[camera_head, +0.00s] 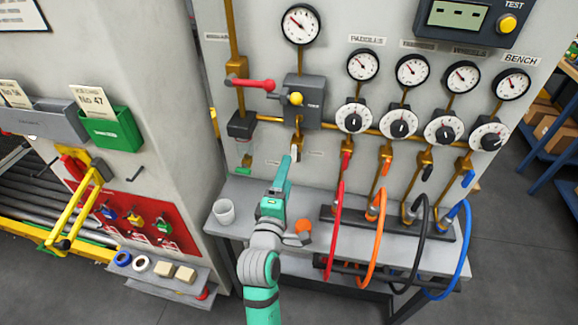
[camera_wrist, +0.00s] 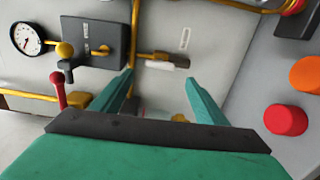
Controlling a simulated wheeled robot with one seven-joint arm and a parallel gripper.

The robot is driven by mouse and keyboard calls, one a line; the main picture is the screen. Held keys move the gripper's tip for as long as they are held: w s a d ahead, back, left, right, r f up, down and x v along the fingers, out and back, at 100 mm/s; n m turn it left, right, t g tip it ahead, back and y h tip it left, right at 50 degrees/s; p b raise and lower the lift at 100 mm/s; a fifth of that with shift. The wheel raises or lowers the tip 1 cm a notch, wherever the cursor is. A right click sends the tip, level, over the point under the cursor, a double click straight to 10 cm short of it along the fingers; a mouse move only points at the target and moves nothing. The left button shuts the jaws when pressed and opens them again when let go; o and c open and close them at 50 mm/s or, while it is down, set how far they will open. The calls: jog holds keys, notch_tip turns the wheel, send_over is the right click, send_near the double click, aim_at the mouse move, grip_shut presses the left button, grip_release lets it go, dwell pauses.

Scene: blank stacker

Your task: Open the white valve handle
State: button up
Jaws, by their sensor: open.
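The white valve handle (camera_wrist: 160,65) is a short pale bar on a brass valve, seen in the wrist view just beyond my fingertips. In the head view the handle (camera_head: 295,152) shows as a small white piece below the grey box, partly covered by my fingers. My gripper (camera_wrist: 160,80) is open and empty, with one green finger to each side of the handle's line. In the head view my gripper (camera_head: 289,162) reaches up to the valve. I cannot tell whether the fingers touch the handle.
A grey box with a yellow knob (camera_head: 295,99) and a red lever (camera_head: 255,84) are above the valve. A row of dials and coloured hoses (camera_head: 380,235) stands to the right.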

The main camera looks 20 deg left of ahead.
jog(key=shift+v, duration=1.95)
jog(key=s+d+f+m+g, duration=0.2)
jog(key=s+d+f+m, duration=0.8)
jog(key=s+f, duration=0.35)
jog(key=s+d+f+m+h, duration=0.1)
jog(key=s+d+m, duration=0.4)
jog(key=s, duration=0.5)
jog(key=s+d+f+m+h, duration=0.1)
jog(key=s+d+m, duration=0.4)
jog(key=s, duration=0.5)
jog(key=d+h, duration=0.1)
jog(key=d, duration=0.1)
jog(key=shift+d+f+m+h, duration=0.25)
jog(key=shift+d+m+h, duration=0.05)
jog(key=shift+h, duration=0.1)
